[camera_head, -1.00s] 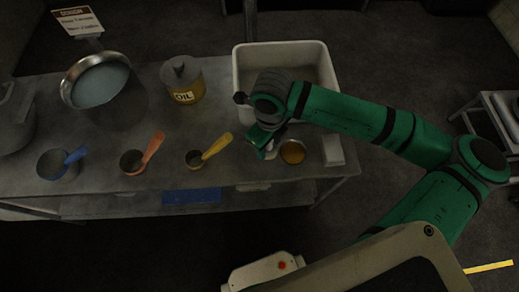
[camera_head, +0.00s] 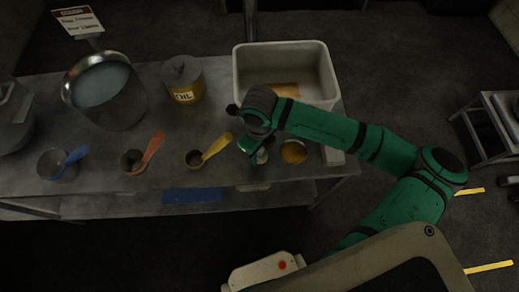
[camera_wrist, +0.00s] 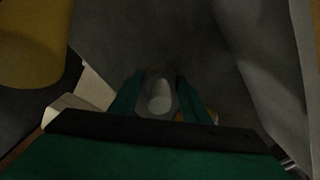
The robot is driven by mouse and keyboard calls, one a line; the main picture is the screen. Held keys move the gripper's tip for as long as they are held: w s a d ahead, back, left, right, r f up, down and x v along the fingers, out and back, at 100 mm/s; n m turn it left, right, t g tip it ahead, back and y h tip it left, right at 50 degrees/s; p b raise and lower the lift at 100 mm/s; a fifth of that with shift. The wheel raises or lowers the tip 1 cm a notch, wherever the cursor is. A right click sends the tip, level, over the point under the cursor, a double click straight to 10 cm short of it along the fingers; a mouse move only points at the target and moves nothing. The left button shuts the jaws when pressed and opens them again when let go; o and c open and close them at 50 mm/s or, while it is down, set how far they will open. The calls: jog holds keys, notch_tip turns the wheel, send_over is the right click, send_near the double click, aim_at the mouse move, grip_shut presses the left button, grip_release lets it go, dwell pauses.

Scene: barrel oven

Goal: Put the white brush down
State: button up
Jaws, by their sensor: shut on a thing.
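My gripper (camera_head: 257,149) is over the front part of the grey table (camera_head: 225,118), to the right of the yellow-handled cup. It is shut on the white brush (camera_head: 263,156), of which only a small pale piece shows beside the green fingers. In the wrist view the brush (camera_wrist: 160,100) is a pale rounded shape between the two green fingers (camera_wrist: 160,88). Its lower end is hidden, and I cannot tell whether it touches the table.
An amber round container (camera_head: 293,151) stands close right of my gripper. A white tub (camera_head: 240,72) is behind it. Cups with yellow (camera_head: 217,146), orange (camera_head: 153,149) and blue (camera_head: 76,154) handles stand to the left. An oil can (camera_head: 184,84) and a large pot (camera_head: 108,105) are further back.

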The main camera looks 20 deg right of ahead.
jog(key=o, duration=0.9)
jog(key=shift+o, duration=0.2)
jog(key=shift+r, duration=0.3)
notch_tip(320, 180, up, 12)
jog(key=shift+f, duration=0.2)
